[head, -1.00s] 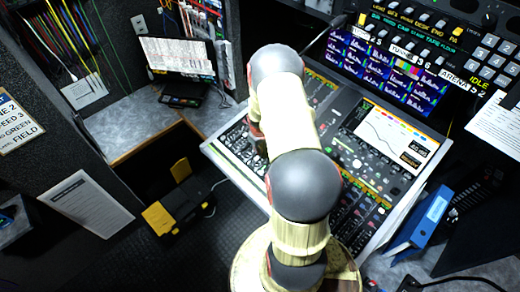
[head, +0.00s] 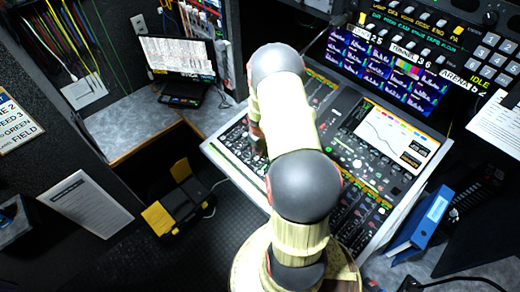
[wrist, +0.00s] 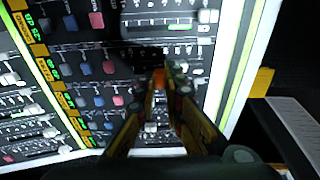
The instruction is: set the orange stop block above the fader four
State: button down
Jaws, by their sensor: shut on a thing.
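My gripper (wrist: 164,82) reaches down over the mixing console (wrist: 108,120) in the wrist view, its fingers close together. It is shut on a small orange piece at the fingertips, which I take to be the orange stop block (wrist: 158,78); the fingers and shadow hide most of it. Fader strips with pale caps lie around and below the fingertips. I cannot tell which one is fader four, nor whether the block touches the panel. In the head view the console (head: 357,205) is partly covered by my arm, and the gripper and block are hidden.
The monitor wall (head: 385,70) stands behind the console. A blue binder (head: 420,228) leans near its right side. In the wrist view the console's pale right edge (wrist: 243,70) is close to the gripper. A black and yellow case (head: 180,203) is on the floor at left.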

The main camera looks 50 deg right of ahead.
jog(key=shift+d+f+b, duration=0.2)
jog(key=shift+f+b, duration=0.85)
jog(key=shift+f, duration=0.25)
